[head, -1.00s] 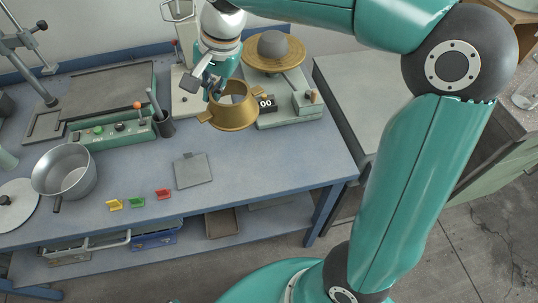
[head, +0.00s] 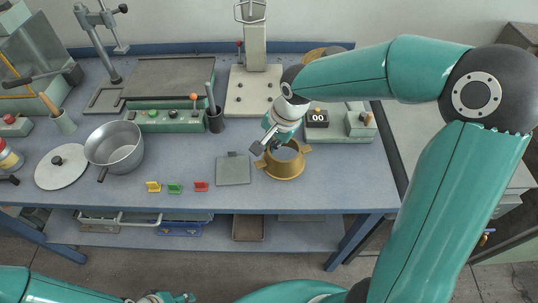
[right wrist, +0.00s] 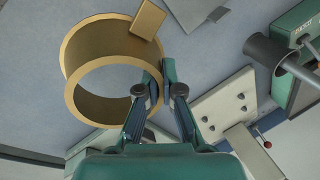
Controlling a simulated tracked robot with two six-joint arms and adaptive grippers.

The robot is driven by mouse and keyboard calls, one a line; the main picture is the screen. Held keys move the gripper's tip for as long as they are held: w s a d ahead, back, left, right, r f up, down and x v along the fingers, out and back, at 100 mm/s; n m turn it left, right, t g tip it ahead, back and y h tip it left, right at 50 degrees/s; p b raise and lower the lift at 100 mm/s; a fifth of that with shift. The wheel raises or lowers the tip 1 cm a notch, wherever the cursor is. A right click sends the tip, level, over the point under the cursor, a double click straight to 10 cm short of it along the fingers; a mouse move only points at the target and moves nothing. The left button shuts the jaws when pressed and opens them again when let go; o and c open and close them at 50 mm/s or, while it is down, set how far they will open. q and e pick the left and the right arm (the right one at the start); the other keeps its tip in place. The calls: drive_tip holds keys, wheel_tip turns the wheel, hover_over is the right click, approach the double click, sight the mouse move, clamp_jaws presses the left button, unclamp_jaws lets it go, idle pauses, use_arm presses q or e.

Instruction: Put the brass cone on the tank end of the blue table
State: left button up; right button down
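The brass cone (head: 285,165), an open ring-like body with side tabs, is at the front middle right of the blue table (head: 330,200). My right gripper (head: 264,146) is at its upper left edge. In the right wrist view the fingers (right wrist: 166,85) straddle the wall of the cone (right wrist: 85,95), shut on it. I cannot tell whether the cone touches the table top. The glass-sided tank (head: 28,50) stands at the far left end.
A saucepan (head: 115,150), a white lid (head: 62,168) and small yellow, green and red pieces stand on the left and front. A grey plate (head: 233,170) lies left of the cone. A dark cup (head: 215,120) and a scale (head: 345,125) stand behind.

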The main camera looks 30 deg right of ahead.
wheel_tip(320, 180, down, 4)
drive_tip(key=shift+f, duration=0.15)
idle(0.3)
drive_tip(key=c, duration=1.8)
unclamp_jaws()
drive_tip(key=shift+f, duration=0.1)
drive_tip(key=o, duration=0.5)
drive_tip(key=v, duration=1.2)
drive_tip(key=shift+s, duration=0.1)
